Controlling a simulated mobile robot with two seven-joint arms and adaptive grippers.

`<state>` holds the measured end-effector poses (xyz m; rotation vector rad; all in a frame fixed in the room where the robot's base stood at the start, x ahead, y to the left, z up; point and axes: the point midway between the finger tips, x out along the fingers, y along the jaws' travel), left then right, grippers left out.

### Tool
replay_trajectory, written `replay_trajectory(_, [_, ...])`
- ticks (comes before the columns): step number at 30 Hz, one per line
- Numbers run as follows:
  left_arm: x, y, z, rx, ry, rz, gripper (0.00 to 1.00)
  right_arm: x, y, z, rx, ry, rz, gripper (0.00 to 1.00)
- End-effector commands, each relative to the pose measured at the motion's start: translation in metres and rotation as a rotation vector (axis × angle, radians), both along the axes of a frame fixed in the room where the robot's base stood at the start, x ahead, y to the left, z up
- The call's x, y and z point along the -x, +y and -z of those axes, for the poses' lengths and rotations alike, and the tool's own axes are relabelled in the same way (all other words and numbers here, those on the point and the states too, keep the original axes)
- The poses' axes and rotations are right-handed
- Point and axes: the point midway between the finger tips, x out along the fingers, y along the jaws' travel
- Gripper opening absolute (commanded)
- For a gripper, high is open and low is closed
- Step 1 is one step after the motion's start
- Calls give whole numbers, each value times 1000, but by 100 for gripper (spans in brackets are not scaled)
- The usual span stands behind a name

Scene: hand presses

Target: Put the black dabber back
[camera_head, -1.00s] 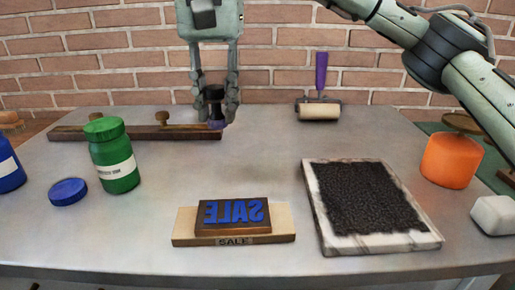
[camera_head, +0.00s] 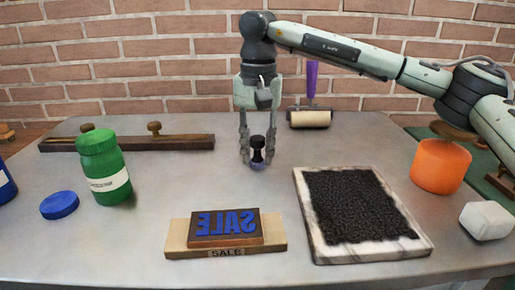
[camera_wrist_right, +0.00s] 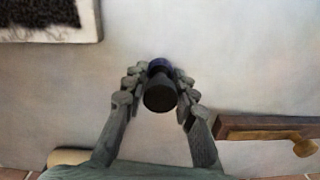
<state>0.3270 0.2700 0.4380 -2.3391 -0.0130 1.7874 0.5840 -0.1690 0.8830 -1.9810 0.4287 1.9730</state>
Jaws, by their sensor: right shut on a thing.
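My right gripper (camera_head: 257,155) is shut on the black dabber (camera_head: 257,146), which is upright with a blue-purple pad at its lower end. In the right wrist view the dabber (camera_wrist_right: 160,93) sits between the fingertips (camera_wrist_right: 160,85). It is over the bare tabletop, to the right of the wooden rack (camera_head: 180,142), a long low bar with two brown knobs along it. The rack's end also shows at the right of the wrist view (camera_wrist_right: 245,133). I cannot tell whether the pad touches the table. My left gripper is not in view.
The SALE stamp block (camera_head: 225,229), marble slab with black coating (camera_head: 421,247), green bottle (camera_head: 104,170), blue lid (camera_head: 59,205), orange pot (camera_head: 438,165) and white block (camera_head: 486,221) stand nearby. A purple-handled roller (camera_head: 310,118) is behind. The table centre (camera_head: 210,185) is clear.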

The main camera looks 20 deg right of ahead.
Motion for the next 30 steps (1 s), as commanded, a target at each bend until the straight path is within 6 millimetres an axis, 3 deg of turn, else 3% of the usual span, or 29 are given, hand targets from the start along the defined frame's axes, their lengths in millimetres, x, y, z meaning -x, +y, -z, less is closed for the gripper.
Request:
replay_trajectory(11, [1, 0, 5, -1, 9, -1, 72, 0, 0, 4, 0, -1, 1, 1])
replay_trajectory(12, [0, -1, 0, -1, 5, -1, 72, 0, 0, 3, 0, -1, 1, 32])
replay_trajectory(16, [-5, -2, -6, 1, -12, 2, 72, 0, 0, 3, 0, -1, 1, 47])
replay_trajectory(25, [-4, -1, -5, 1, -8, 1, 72, 0, 0, 1, 0, -1, 1, 47])
replay_trajectory(30, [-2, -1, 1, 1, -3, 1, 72, -1, 0, -15, -1, -4, 1, 47])
